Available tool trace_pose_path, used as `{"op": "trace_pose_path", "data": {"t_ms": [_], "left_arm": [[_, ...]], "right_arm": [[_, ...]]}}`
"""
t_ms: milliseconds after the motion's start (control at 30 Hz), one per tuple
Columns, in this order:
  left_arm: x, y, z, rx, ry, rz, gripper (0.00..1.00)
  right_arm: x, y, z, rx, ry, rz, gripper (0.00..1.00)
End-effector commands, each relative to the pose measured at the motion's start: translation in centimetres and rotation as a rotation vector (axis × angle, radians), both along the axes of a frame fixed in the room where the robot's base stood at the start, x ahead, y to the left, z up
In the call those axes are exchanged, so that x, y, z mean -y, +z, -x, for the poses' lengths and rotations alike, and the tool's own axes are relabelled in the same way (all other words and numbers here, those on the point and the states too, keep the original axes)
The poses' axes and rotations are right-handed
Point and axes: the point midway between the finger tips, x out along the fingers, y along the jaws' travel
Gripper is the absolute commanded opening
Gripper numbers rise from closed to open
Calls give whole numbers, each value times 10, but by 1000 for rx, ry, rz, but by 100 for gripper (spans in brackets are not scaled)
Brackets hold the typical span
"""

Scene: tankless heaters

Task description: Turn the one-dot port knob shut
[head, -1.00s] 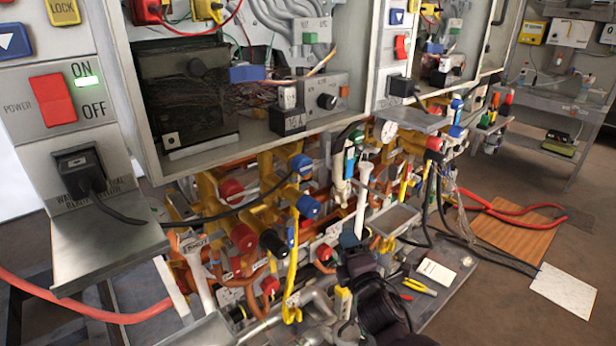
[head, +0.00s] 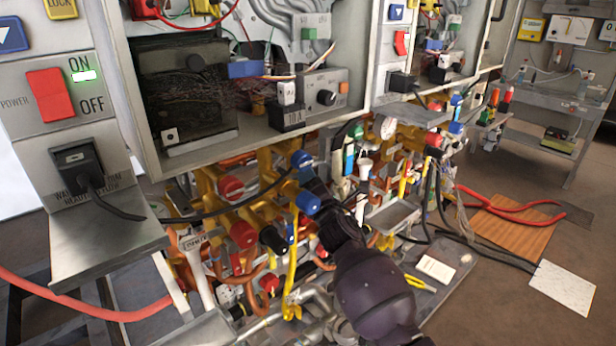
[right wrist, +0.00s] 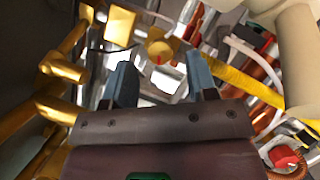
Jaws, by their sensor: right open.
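Several round port knobs sit on the brass valves under the open heater cabinet: red ones (head: 230,188) and (head: 243,234), a black one (head: 272,240), and blue ones (head: 307,204) and (head: 301,159). I cannot make out dots on any of them, so I cannot tell which is the one-dot knob. My right gripper (head: 318,190) reaches up from below, beside the lower blue knob, its fingertips partly lost among the pipes. In the right wrist view my right gripper (right wrist: 162,75) is open and empty, with a brass round end (right wrist: 160,50) beyond its fingers. My left gripper is not in view.
A black cord (head: 225,214) runs across the valves. A metal shelf (head: 110,245) juts out at left. A second heater stands behind to the right.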

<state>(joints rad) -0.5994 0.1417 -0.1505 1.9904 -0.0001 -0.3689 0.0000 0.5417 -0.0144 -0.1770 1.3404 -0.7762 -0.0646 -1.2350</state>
Motion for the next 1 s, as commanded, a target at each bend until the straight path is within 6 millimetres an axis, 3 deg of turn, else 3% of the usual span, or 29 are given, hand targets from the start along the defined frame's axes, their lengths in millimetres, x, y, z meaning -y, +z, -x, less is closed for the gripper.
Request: {"op": "trace_pose_path", "data": {"t_ms": [233, 600, 933, 1000], "left_arm": [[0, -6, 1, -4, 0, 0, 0], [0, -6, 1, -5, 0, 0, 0], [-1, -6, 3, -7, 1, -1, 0], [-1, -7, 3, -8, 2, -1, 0]], "right_arm": [[-6, 4, -20, 1, 1, -1, 53], [-7, 5, -23, 0, 0, -1, 53], [-7, 5, -23, 0, 0, -1, 4], [-7, 5, -23, 0, 0, -1, 3]]}}
